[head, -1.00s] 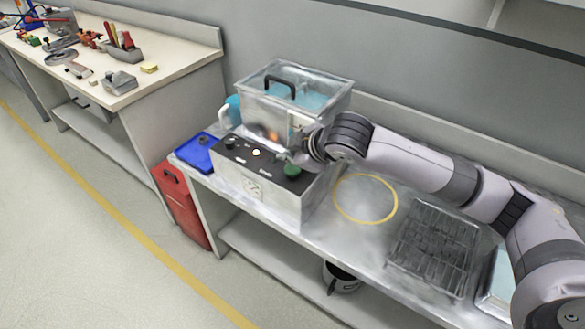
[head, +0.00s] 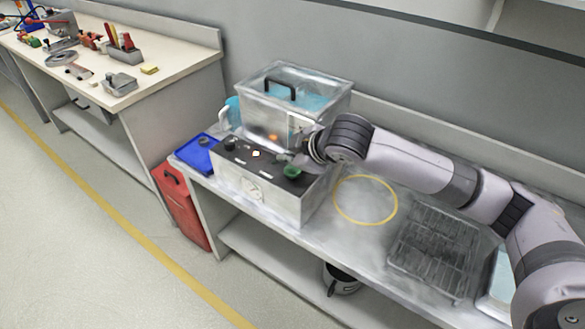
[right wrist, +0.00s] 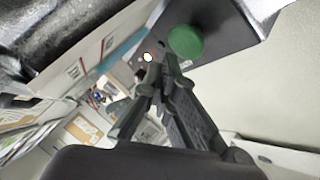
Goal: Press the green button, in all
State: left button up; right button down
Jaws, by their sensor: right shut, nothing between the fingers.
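The green button (head: 292,172) is on the black top panel of a grey control box (head: 228,182), at the panel's right end. In the right wrist view the round green button (right wrist: 186,42) shows whole, just beyond my fingertips. My right gripper (right wrist: 158,68) is shut and empty, with its tips pointing toward the panel beside the button. In the head view this gripper is small and blurred above the button; I cannot tell whether it touches it. My left gripper is not in view.
A clear-lidded tank (head: 323,103) of blue liquid stands behind the control box. A lit white lamp (head: 256,154) is on the panel. A blue tray (head: 196,155) lies left, a yellow ring (head: 338,205) and a wire rack (head: 436,248) right. A red container (head: 181,205) stands on the floor.

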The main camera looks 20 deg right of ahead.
aim_at(290, 171)
jog(key=shift+f, duration=0.4)
jog(key=shift+f, duration=0.9)
dwell(0.9)
jog(key=shift+r, duration=0.1)
jog(key=shift+r+p, duration=1.2)
jog(key=shift+p, duration=0.3)
notch_tip(290, 171, up, 5)
jog(key=p, duration=0.6)
